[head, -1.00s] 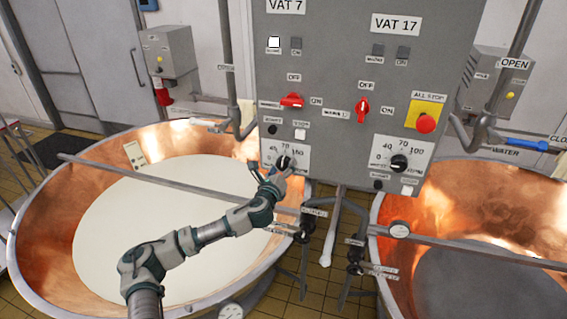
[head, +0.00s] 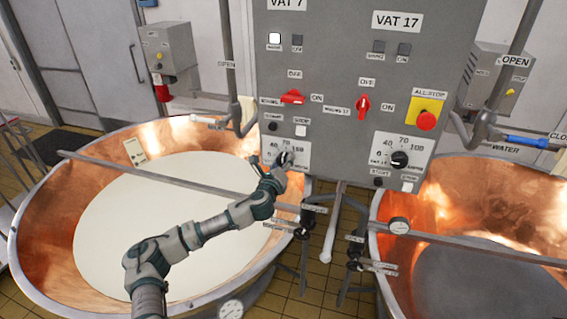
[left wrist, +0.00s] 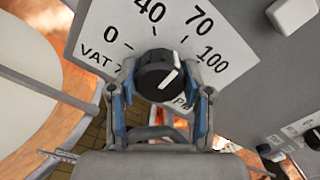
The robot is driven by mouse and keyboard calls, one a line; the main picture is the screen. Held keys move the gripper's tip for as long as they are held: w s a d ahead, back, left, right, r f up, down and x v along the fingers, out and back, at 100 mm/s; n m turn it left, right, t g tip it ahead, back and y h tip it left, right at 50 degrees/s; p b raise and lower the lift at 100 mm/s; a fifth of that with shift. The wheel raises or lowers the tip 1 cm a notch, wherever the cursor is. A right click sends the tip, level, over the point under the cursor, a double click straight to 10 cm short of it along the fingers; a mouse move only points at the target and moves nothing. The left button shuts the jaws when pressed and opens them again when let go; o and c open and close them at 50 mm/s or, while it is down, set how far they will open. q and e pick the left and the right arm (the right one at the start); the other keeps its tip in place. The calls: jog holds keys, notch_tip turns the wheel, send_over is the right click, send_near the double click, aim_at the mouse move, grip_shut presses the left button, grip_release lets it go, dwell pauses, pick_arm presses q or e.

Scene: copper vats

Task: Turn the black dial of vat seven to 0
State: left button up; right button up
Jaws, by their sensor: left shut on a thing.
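The black dial of vat seven (head: 286,158) sits on its white scale plate on the grey control panel. My left gripper (head: 279,164) is at the dial and partly covers it in the head view. In the left wrist view the dial (left wrist: 156,76) is between the two fingers of my left gripper (left wrist: 160,84), which is shut on it. The scale plate (left wrist: 88,35) reads 0, 40, 70 and 100. The dial's white mark lies on its right side, away from 0; its exact reading is unclear. My right gripper is not in view.
A copper vat of white liquid (head: 160,235) lies below my left arm, with a bar across it. Vat 17's black dial (head: 399,160), two red switches and the red all-stop button (head: 426,120) are on the same panel. Pipes and valves (head: 303,233) stand below the panel.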

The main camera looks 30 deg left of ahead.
pick_arm(q)
jog(key=shift+f, duration=0.15)
jog(key=n, duration=0.4)
jog(key=shift+f+b, duration=0.2)
jog(key=shift+b, duration=0.1)
jog(key=n, duration=0.5)
jog(key=shift+n+b, duration=0.3)
jog(key=n, duration=0.4)
jog(key=shift+f, duration=0.1)
jog(key=shift+n, duration=2.1)
jog(key=o, duration=1.1)
jog(key=shift+o, duration=0.3)
jog(key=shift+a, duration=0.1)
